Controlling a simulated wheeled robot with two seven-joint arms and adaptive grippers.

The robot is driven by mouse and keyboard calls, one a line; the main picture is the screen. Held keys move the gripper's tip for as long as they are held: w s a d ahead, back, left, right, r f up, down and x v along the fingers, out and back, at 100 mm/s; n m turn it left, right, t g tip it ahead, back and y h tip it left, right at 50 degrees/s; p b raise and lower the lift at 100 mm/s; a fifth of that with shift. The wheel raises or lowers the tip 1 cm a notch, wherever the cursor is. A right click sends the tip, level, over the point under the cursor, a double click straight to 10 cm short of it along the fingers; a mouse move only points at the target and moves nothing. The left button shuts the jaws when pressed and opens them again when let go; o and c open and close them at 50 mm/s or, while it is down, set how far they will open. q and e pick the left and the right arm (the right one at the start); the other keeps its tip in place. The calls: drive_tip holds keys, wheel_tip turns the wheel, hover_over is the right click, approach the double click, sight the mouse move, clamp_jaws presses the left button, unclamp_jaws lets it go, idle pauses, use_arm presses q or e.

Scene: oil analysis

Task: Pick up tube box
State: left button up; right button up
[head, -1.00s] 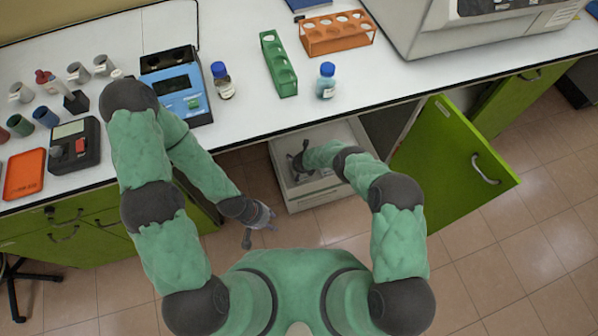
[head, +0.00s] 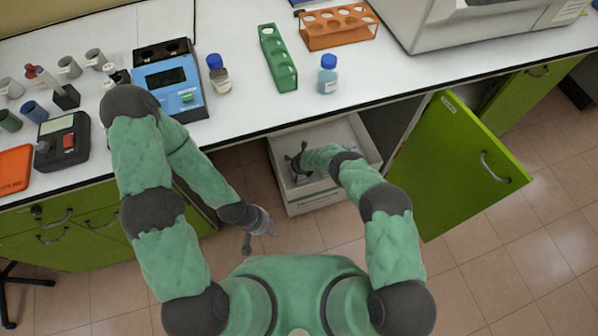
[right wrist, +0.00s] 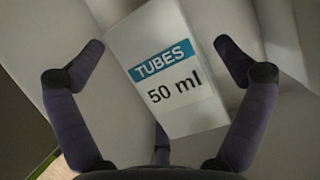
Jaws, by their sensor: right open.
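The tube box (right wrist: 171,113) is white with a blue "TUBES" band and "50 ml" in black. In the right wrist view it lies between the spread fingers of my right gripper (right wrist: 163,75), with gaps on both sides. In the head view my right gripper (head: 298,166) is open inside the white drawer (head: 332,192) under the bench; the box is mostly hidden there by my gripper and arm. My left gripper (head: 261,238) is empty, fingers apart, over the floor left of the drawer.
A green cabinet door (head: 455,165) stands open right of the drawer. The bench (head: 235,117) above holds a blue device (head: 172,85), a green rack (head: 279,58), an orange rack (head: 338,27) and two blue-capped bottles (head: 219,75) (head: 327,74). Floor (head: 320,231) is clear before the drawer.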

drive_tip(key=shift+f, duration=0.25)
idle(0.5)
drive_tip(key=c, duration=1.3)
